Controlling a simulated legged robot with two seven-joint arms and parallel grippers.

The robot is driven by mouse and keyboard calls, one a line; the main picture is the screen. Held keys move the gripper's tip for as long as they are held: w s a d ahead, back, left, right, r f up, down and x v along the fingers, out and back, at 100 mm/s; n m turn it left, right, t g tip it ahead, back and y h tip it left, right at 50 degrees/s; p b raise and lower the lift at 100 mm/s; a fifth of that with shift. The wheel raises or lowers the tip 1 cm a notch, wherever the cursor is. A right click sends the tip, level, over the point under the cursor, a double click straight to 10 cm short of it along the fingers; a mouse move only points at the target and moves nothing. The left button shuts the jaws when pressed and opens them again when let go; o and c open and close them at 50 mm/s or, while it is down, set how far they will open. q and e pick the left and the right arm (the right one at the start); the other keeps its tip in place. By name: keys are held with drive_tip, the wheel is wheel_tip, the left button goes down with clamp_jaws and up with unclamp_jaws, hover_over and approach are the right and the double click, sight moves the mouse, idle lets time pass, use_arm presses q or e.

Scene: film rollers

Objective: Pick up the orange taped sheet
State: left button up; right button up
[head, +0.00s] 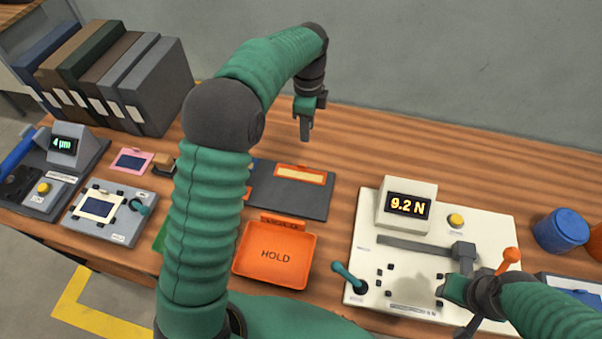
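The orange taped sheet (317,182), a pale rectangle with an orange border and a small orange tab at its back edge, lies on the right part of a dark grey mat (290,203). My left gripper (305,138) hangs pointing down and appears just above and behind the sheet in the picture; its fingers show edge-on, so their opening is unclear. Nothing shows in it. My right gripper (456,304) is low at the right, over the front of the cream tester; whether it is open is unclear.
An orange HOLD tray (275,256) stands in front of the mat. The cream tester (480,226) reads 9.2 N. At left are a grey plate (122,226), a pink-framed sheet (148,158) and a 4 µm gauge (78,143). Binders (158,85) stand behind. A blue cup (560,233) is far right.

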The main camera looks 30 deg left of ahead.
use_arm(q)
wheel_tip(320, 180, down, 4)
drive_tip(key=s, duration=0.1)
drive_tip(key=b, duration=0.1)
hover_over(306, 169)
wheel_tip(306, 169, down, 7)
drive_tip(key=shift+w+r, duration=0.1)
drive_tip(key=shift+w, duration=0.05)
drive_tip(key=shift+a+f, duration=0.15)
drive_tip(key=shift+f, duration=0.15)
wheel_tip(306, 169, down, 5)
drive_tip(key=shift+w+r, duration=0.1)
drive_tip(key=shift+r, duration=0.15)
drive_tip(key=shift+c, duration=0.2)
clamp_jaws()
idle(0.4)
